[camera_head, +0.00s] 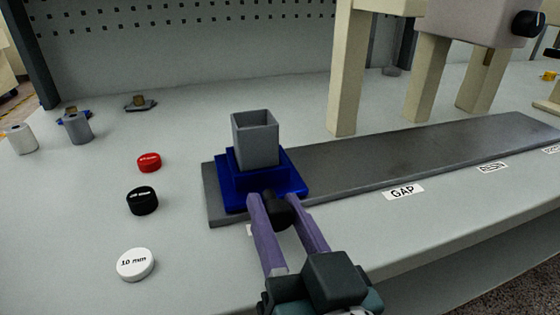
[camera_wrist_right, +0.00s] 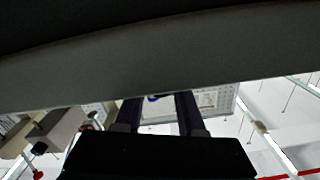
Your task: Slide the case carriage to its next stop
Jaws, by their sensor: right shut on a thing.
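The case carriage (camera_head: 230,198) is a blue stepped block at the left end of a dark grey rail (camera_head: 370,160). A grey open-topped square case (camera_head: 256,143) stands upright in it. A black knob (camera_head: 279,211) sticks out from the carriage's near side. My right gripper (camera_head: 285,203) is shut on this knob, its purple fingers on either side. The fingers also show in the right wrist view (camera_wrist_right: 160,108), where the grip itself is unclear. A GAP label (camera_head: 403,192) lies along the rail's near side. My left gripper is not in view.
A press-like frame with cream legs (camera_head: 347,75) stands over and behind the rail to the right. Red (camera_head: 149,162), black (camera_head: 142,201) and white (camera_head: 135,264) discs lie left of the carriage. The rail right of the carriage is clear.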

